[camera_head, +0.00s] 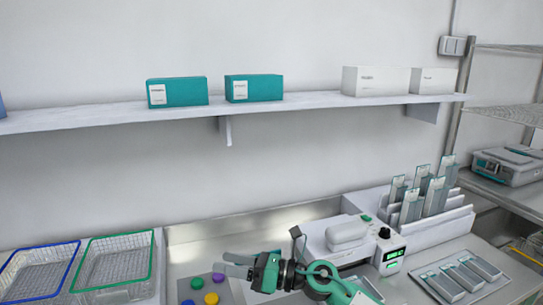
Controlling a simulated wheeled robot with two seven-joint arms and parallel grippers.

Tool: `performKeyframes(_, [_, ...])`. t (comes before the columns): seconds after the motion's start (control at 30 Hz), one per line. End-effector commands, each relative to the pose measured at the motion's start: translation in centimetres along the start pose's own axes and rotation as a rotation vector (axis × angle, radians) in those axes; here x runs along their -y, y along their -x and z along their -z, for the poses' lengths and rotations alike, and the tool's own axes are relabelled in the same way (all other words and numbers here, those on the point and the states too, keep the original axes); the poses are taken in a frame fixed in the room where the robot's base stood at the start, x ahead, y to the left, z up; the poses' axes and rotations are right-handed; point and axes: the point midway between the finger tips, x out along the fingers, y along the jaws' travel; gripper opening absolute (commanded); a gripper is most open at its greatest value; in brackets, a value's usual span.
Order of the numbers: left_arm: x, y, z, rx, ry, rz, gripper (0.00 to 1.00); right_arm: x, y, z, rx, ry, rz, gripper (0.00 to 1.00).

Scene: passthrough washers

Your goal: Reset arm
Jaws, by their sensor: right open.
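My right arm comes in from the bottom, right of centre, with green and black links. Its right gripper (236,265) points left over the steel counter, above a grey board with coloured round pieces. The grey fingers are open, and I see nothing held between them. My left arm and gripper are not in view.
Coloured round pieces (211,299) lie below the gripper. A white device with a green display (393,256) stands close right of the arm, before a rack of upright packets (411,204). A tray of packets (459,279) is at right. Wire baskets (114,262) stand left.

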Motion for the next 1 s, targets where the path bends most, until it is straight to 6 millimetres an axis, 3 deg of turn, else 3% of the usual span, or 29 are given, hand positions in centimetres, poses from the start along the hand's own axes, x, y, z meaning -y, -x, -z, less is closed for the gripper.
performKeyframes(0.13, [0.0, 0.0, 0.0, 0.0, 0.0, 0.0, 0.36, -0.6, 1.6, -1.5, 0.291, -0.284, 0.053, 0.57])
performKeyframes(0.27, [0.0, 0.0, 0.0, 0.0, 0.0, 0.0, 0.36, 0.3, 4.6, -2.2, 0.535, -0.544, 0.123, 0.57])
performKeyframes(0.47, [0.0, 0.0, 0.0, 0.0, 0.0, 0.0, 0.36, 2.7, 11.3, -0.4, 0.885, -0.952, 0.26, 0.57])
performKeyframes(0.57, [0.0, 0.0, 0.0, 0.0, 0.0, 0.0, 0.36, 3.8, 15.1, 2.0, 1.05, -1.156, 0.343, 0.57])
performKeyframes(0.77, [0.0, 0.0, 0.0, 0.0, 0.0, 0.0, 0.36, 4.3, 22.9, 9.3, 1.363, -1.547, 0.543, 0.57])
performKeyframes(0.87, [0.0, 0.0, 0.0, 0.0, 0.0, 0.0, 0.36, 3.4, 26.6, 13.8, 1.511, -1.732, 0.66, 0.57])
performKeyframes(1.0, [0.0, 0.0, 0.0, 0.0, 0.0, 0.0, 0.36, 0.4, 31.2, 20.2, 1.707, -1.966, 0.847, 0.57])
